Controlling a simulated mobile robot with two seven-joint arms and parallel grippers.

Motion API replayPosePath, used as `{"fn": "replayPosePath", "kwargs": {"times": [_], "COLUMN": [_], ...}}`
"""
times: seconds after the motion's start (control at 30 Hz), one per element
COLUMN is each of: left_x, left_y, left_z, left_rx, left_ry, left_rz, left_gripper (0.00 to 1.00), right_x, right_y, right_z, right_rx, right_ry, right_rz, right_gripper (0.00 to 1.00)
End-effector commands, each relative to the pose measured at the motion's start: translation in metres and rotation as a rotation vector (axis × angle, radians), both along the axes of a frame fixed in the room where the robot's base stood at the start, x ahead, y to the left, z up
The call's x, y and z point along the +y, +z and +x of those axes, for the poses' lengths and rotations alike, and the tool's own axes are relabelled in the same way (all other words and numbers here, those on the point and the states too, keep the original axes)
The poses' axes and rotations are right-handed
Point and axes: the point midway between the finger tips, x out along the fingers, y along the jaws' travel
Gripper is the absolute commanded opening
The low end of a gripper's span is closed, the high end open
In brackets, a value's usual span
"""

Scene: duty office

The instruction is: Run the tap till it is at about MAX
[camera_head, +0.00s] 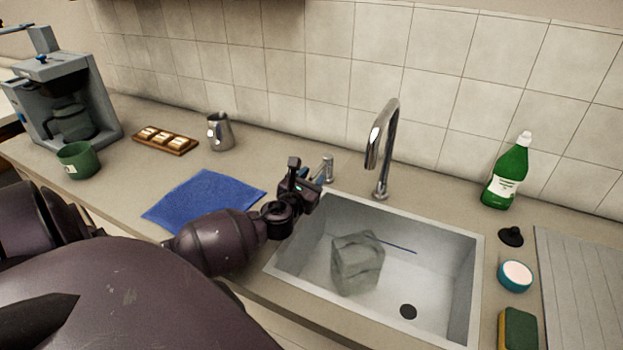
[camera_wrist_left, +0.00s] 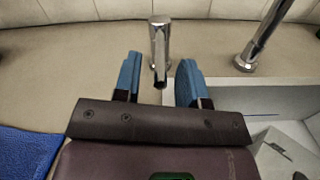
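The chrome tap spout (camera_head: 381,145) curves over the back of the white sink (camera_head: 456,290); no water stream shows under it. A separate short chrome tap handle (camera_head: 327,168) stands left of the spout, behind the sink's back left corner. A clear, box-shaped container (camera_head: 357,264) stands in the sink, left of below the spout; I cannot read a MAX mark or a water level. My left gripper (camera_head: 310,180) is at the handle. In the left wrist view its blue fingers (camera_wrist_left: 158,78) are apart, with the handle (camera_wrist_left: 160,45) showing between and just beyond them. My right gripper is out of view.
A blue cloth (camera_head: 203,200) lies left of the sink, by my left arm. A metal pitcher (camera_head: 220,132), a wooden tray (camera_head: 165,141), a green mug (camera_head: 78,160) and a coffee machine (camera_head: 65,100) stand further left. A green bottle (camera_head: 506,172) and sponge (camera_head: 518,329) are at right.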

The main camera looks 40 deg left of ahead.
Motion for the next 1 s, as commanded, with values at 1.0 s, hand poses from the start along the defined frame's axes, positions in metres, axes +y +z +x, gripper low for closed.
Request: {"fn": "replayPosePath", "kwargs": {"times": [1.0], "left_x": [0.017], "left_y": [-0.004], "left_z": [-0.004], "left_rx": [0.001], "left_ry": [-0.142], "left_rz": [0.005], "left_gripper": [0.0], "right_x": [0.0], "right_y": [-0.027], "right_z": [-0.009], "right_rx": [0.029], "right_ry": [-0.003], "right_rz": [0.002], "right_gripper": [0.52]}}
